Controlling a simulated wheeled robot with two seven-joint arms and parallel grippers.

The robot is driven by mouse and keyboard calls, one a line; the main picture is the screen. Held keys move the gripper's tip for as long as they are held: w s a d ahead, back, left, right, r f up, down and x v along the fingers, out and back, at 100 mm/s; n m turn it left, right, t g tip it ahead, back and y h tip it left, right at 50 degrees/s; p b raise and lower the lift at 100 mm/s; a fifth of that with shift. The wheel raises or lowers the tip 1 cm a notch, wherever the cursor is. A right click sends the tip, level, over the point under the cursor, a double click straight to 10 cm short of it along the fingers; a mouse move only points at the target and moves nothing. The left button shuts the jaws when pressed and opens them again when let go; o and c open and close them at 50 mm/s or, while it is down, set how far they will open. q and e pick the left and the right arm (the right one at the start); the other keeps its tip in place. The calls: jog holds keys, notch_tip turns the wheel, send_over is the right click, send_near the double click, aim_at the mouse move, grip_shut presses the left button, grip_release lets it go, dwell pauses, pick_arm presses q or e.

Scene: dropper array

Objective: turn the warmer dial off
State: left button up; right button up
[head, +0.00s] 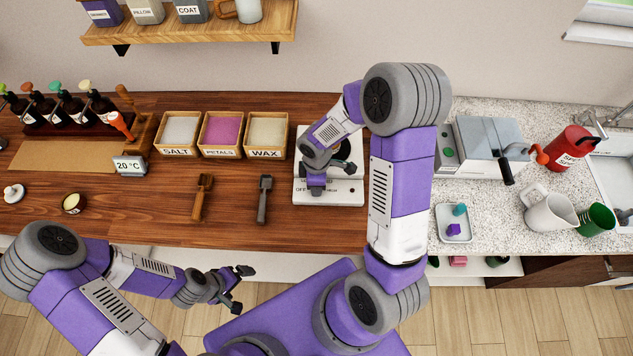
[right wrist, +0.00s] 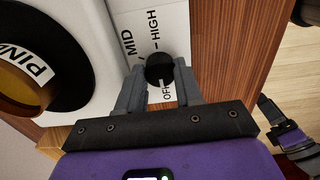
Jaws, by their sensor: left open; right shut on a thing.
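The warmer (head: 352,188) is a white box on the wooden counter, with a dark round plate largely covered by my right arm in the head view. Its black dial (right wrist: 159,68) shows in the right wrist view beside the printed words MID, HIGH and OFF. My right gripper (right wrist: 160,82) is shut on the dial, one finger on each side. Where the dial's mark points is hard to tell. In the head view my right gripper (head: 315,188) covers the dial. My left gripper (head: 242,288) is open and empty in front of the counter, away from the warmer.
An amber vessel (right wrist: 25,85) with a partly visible label sits on the warmer's dark plate. Bins of salt (head: 178,152), petals (head: 220,153) and wax (head: 266,153) stand left of the warmer. Two scoops (head: 202,197) (head: 264,200) lie in front of them.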

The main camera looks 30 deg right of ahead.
jog(key=o, duration=1)
jog(key=shift+o, duration=0.2)
notch_tip(320, 180, up, 8)
jog(key=shift+f+p, duration=0.2)
jog(key=shift+p, duration=0.3)
